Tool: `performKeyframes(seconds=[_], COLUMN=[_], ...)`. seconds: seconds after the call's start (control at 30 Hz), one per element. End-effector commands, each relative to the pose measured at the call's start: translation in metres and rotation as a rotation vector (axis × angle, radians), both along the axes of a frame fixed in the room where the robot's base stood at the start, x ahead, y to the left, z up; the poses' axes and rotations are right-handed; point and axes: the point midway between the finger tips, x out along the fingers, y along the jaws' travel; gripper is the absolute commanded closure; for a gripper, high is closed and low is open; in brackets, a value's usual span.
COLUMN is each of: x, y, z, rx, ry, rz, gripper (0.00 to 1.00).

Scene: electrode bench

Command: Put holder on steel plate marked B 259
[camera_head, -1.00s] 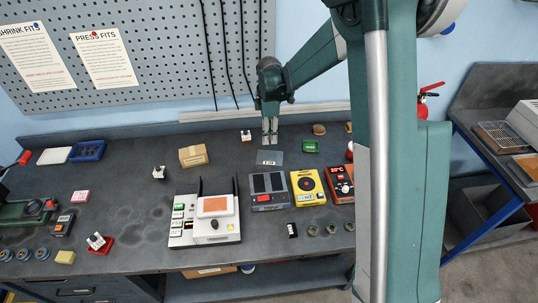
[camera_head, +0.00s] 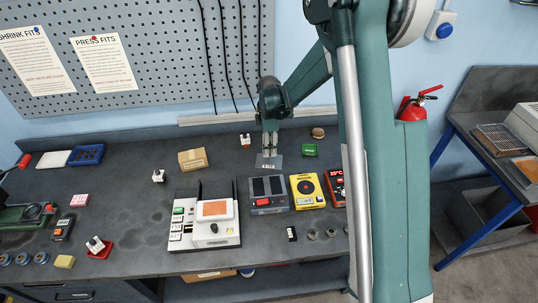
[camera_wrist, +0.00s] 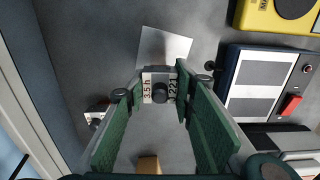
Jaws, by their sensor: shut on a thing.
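My gripper (camera_wrist: 158,92) is shut on a small dark holder (camera_wrist: 159,72) with a round knob and white labels that seem to read "3.5 h" and "1221". In the head view my gripper (camera_head: 269,149) points down at the back of the bench, and the held holder is too small to make out. A thin grey steel plate (camera_head: 265,165) lies just below the fingertips. In the wrist view the plate (camera_wrist: 172,45) shows beyond the holder, which overlaps its near edge. Its marking is not readable, and I cannot tell whether the holder touches it.
A small white-and-red piece (camera_head: 245,141) stands left of my gripper. A dark two-pad device (camera_head: 268,203) and a yellow device (camera_head: 307,191) stand in front, and a green item (camera_head: 309,150) lies to the right.

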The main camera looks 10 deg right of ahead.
Motion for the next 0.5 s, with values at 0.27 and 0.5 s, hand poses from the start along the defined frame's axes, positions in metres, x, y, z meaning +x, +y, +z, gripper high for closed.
performKeyframes(seconds=[0.27,0.5], x=[-0.0001,0.0], y=[0.0,0.0], z=[-0.0052,-0.0079], rx=[0.0,0.0], ry=[0.0,0.0], rz=[0.0,0.0], gripper=[0.97,0.97])
